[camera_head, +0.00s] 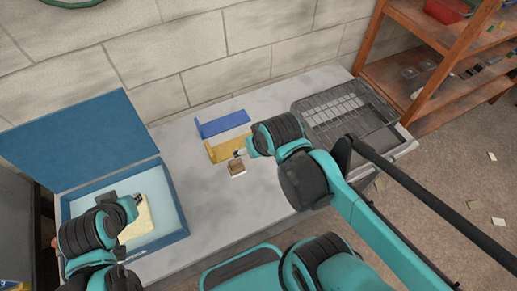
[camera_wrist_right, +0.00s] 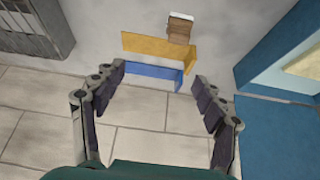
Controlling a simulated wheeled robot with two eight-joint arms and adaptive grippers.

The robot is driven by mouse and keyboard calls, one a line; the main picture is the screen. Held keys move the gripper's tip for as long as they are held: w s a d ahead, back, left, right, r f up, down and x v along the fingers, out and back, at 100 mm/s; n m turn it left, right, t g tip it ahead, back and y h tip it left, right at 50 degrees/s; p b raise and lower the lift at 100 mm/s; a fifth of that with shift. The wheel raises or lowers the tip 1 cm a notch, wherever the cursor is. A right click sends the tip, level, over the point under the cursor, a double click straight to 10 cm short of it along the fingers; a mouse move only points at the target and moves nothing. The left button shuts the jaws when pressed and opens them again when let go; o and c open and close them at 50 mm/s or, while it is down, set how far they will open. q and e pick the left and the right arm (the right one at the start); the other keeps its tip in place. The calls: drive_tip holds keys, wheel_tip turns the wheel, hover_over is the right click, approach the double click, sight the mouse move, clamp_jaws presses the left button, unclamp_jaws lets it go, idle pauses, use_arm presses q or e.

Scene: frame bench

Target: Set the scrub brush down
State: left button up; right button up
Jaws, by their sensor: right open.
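The scrub brush (camera_head: 237,168), a small brown block with a pale edge, rests on the grey bench just in front of the yellow angled piece. In the right wrist view the brush (camera_wrist_right: 180,28) is at the top, beyond my fingertips. My right gripper (camera_head: 240,154) is just behind the brush in the head view. In the wrist view my right gripper (camera_wrist_right: 170,90) has its fingers spread wide with nothing between them. My left gripper (camera_head: 136,199) is over the open blue box (camera_head: 180,238); its fingers are too small to read.
A yellow angled piece (camera_head: 228,148) and a blue one (camera_head: 222,124) stand behind the brush. A cream pad (camera_head: 145,218) lies in the blue box. A wire rack (camera_head: 340,108) is at the bench's right end, near a wooden shelf (camera_head: 440,75). A block wall (camera_head: 225,55) runs behind.

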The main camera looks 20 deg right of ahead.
drive_tip(key=shift+s+d+r+t, duration=0.15)
drive_tip(key=shift+s+d+t, duration=0.15)
drive_tip(key=shift+s+t, duration=0.35)
drive_tip(key=shift+c, duration=0.4)
drive_tip(key=shift+s, duration=0.15)
drive_tip(key=c, duration=0.5)
drive_tip(key=m+g+b, duration=0.1)
drive_tip(key=m+g, duration=0.6)
drive_tip(key=m, duration=0.9)
hover_over(235, 161)
drive_tip(key=f, duration=0.9)
drive_tip(key=shift+s+d+f, duration=0.1)
drive_tip(key=shift+s+d, duration=0.2)
drive_tip(key=shift+s, duration=0.1)
drive_tip(key=shift+a+f+m, duration=0.1)
drive_tip(key=shift+f+m, duration=0.25)
drive_tip(key=shift+m, duration=0.25)
drive_tip(key=shift+w+f, duration=0.1)
drive_tip(key=shift+f, duration=0.2)
wheel_tip(235, 161, down, 2)
drive_tip(key=shift+b, duration=0.5)
drive_tip(key=f+b, duration=0.1)
drive_tip(key=f, duration=0.2)
drive_tip(key=f+b, duration=0.1)
drive_tip(key=f, duration=0.1)
drive_tip(key=shift+w+a+f+b, duration=0.15)
drive_tip(key=shift+w+f+b, duration=0.15)
drive_tip(key=shift+b, duration=0.05)
drive_tip(key=shift+r, duration=0.1)
